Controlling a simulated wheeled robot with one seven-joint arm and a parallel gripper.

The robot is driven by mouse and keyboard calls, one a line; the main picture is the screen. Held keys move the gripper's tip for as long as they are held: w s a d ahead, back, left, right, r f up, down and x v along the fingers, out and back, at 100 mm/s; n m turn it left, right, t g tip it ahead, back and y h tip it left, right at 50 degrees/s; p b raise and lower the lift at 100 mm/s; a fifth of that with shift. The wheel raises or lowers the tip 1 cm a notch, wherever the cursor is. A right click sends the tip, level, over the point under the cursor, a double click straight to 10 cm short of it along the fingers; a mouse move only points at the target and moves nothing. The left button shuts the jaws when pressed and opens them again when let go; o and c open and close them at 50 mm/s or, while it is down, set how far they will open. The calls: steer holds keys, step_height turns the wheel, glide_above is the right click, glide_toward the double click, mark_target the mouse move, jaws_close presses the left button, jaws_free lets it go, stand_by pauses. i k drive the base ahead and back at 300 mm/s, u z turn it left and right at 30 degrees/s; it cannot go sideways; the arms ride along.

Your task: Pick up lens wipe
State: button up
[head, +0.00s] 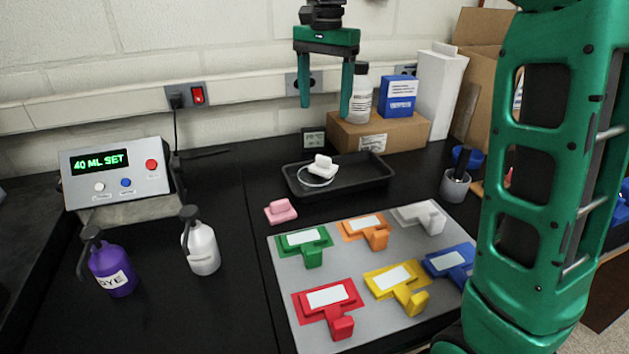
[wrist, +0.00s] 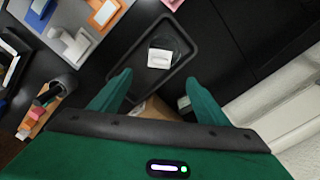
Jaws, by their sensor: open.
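No thing in view carries a readable lens wipe label. A small white block (head: 322,167) with a raised grip lies in the black tray (head: 352,188), on or beside a clear round rim. In the wrist view the white block (wrist: 159,59) shows in the tray, beyond my fingertips. A similar pink block (head: 281,211) lies on the bench left of the tray. My gripper (head: 326,108) is open and empty, pointing down above the back of the tray, clear of everything. In the wrist view my gripper (wrist: 157,78) has its two green fingers apart.
A grey mat (head: 345,263) in front bears several coloured labelled blocks. A carton (head: 375,138) behind the tray holds a white bottle (head: 361,98) and a blue box (head: 397,97). Purple (head: 112,272) and white (head: 203,250) bottles stand left. A cup (head: 455,186) stands right of the tray.

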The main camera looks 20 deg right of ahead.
mark_target(322, 166)
steer(key=k, duration=1)
